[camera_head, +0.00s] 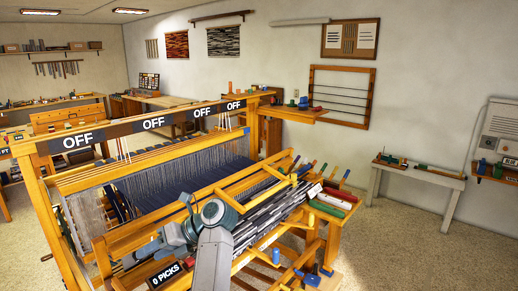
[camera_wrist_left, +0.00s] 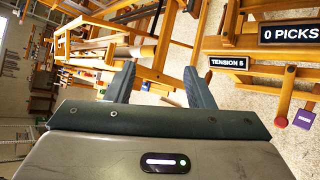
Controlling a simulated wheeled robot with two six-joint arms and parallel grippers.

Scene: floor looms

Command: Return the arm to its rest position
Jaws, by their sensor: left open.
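My left gripper (camera_head: 160,230) is over the front of the wooden floor loom (camera_head: 130,241). In the left wrist view the gripper (camera_wrist_left: 160,82) has its two dark fingers spread apart with nothing between them. The loom's frame shows beyond the fingers. My grey left arm covers part of the loom's front and the woven cloth. My right gripper is not in view.
The "0 PICKS" sign (camera_head: 166,274) is close below the arm; it also shows in the left wrist view (camera_wrist_left: 290,32), near a "TENSION 5" sign (camera_wrist_left: 228,62). Colored-handled tools (camera_head: 333,200) lie at the loom's right. Open floor (camera_head: 400,245) lies farther right.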

